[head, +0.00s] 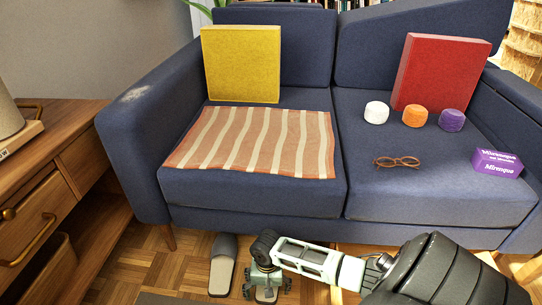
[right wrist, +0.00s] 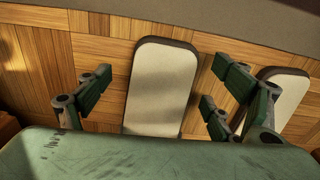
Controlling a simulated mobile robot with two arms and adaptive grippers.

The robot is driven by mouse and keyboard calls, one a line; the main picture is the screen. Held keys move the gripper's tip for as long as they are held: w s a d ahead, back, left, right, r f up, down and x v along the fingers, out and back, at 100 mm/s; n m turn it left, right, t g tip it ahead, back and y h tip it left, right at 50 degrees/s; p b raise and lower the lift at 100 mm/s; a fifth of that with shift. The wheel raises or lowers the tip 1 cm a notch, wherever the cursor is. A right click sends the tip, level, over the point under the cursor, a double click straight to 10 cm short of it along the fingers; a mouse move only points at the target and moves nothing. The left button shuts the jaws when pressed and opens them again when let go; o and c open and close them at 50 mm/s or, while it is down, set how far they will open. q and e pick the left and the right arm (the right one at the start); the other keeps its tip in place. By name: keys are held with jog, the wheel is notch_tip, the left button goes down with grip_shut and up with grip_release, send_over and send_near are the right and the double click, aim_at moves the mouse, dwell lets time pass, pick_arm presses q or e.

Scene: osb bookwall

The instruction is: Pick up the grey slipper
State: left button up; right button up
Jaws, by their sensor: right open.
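Two grey slippers with pale insoles lie on the floor before the sofa. The left one (head: 222,265) is in clear view in the head view. The other (head: 266,295) is mostly hidden under my right gripper (head: 267,286). My right gripper is open and points down, with a finger on either side of that slipper. In the right wrist view, one slipper (right wrist: 160,88) lies between the open fingers, with floor showing beside it. The second slipper (right wrist: 290,97) is at the right, partly behind a finger. Contact cannot be told. My left gripper is not in view.
The blue sofa (head: 250,196) stands just behind the slippers and holds a striped cloth (head: 255,142), cushions, yarn balls, glasses and a purple box (head: 497,163). A wooden cabinet (head: 60,190) is at the left. Parquet floor (head: 185,262) is free left of the slippers.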

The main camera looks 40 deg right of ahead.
jog(key=c, duration=1.4)
jog(key=shift+r, duration=0.15)
